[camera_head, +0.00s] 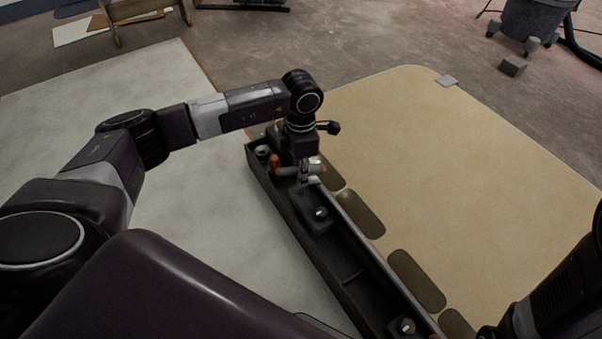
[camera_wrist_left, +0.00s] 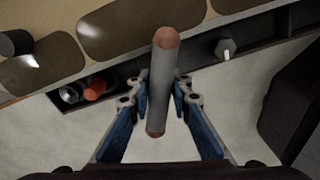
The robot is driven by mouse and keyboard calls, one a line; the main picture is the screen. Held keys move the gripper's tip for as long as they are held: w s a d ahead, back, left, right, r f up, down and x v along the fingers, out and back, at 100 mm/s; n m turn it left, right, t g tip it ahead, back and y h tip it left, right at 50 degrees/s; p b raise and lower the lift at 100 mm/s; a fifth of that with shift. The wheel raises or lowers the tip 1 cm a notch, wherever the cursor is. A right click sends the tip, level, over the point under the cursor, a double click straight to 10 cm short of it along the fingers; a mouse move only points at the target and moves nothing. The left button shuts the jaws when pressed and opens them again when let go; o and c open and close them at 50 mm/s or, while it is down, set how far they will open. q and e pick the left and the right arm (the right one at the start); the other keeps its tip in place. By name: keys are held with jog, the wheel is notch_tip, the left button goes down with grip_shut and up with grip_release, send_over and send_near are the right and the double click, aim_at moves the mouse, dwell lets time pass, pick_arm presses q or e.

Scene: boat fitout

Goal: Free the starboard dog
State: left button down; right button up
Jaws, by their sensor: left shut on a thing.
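My left gripper (camera_head: 311,172) is over the far part of a long dark trough (camera_head: 300,238). In the left wrist view its blue-padded fingers (camera_wrist_left: 160,104) are shut on a grey bar (camera_wrist_left: 161,85) with reddish ends. The bar stands out along the view between the fingertips; where it meets anything is hidden. An orange-red piece (camera_head: 276,163) sits in the trough left of the gripper; it also shows in the left wrist view (camera_wrist_left: 95,88). I cannot tell which fitting is the starboard dog. My right arm shows at lower right; its gripper is out of view.
Dark blocks with bright bolts (camera_head: 320,213) sit along the trough, and a grey round piece (camera_head: 262,151) at its far end. A tan panel (camera_head: 450,150) with dark rounded patches (camera_head: 417,280) lies to the right. A black knob (camera_head: 331,127) is close beside the gripper.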

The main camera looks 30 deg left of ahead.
dwell(0.8)
pick_arm(q)
jog(key=shift+c, duration=0.7)
grip_release()
notch_tip(320, 180, up, 12)
dwell(0.4)
